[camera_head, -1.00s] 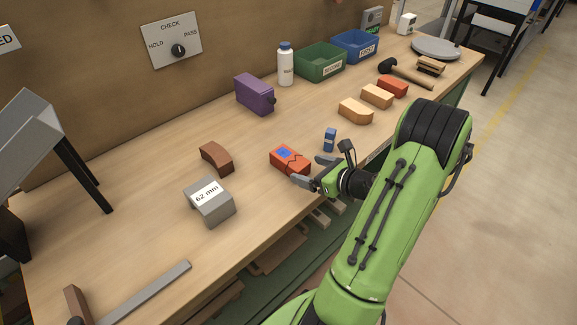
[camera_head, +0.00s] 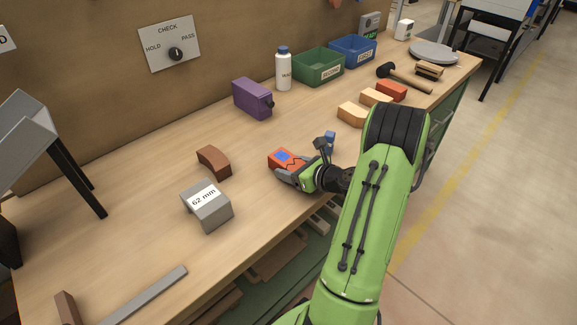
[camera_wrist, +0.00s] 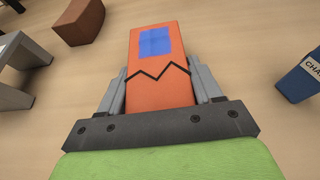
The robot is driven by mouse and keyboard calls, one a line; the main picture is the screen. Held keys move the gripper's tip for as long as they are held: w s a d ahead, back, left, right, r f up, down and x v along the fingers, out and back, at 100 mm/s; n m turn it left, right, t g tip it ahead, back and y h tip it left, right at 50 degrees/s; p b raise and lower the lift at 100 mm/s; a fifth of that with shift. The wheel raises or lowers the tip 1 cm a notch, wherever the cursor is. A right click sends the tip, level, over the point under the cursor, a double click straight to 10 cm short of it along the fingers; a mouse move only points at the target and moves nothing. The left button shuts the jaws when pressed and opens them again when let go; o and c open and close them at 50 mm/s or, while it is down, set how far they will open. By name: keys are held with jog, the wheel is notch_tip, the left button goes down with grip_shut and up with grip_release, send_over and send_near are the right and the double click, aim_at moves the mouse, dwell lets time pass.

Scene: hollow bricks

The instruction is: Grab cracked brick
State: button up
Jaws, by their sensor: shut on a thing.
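The cracked brick (camera_head: 281,157) is orange-red with a blue patch on top. It lies on the workbench, partly hidden behind my gripper in the head view. In the wrist view the brick (camera_wrist: 158,60) shows a black zigzag crack across its top, in front of the blue patch. My gripper (camera_head: 292,168) is shut on the brick, with one grey finger along each side. The wrist view shows both fingers of my gripper (camera_wrist: 160,88) against its sides. I cannot tell whether the brick is clear of the bench.
A grey "62 mm" block (camera_head: 207,204) and a brown curved brick (camera_head: 213,162) stand to the left. A small blue object (camera_head: 330,137) is close on the right. A purple box (camera_head: 252,98) and tan bricks (camera_head: 351,113) stand farther back.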

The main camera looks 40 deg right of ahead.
jog(key=c, duration=0.5)
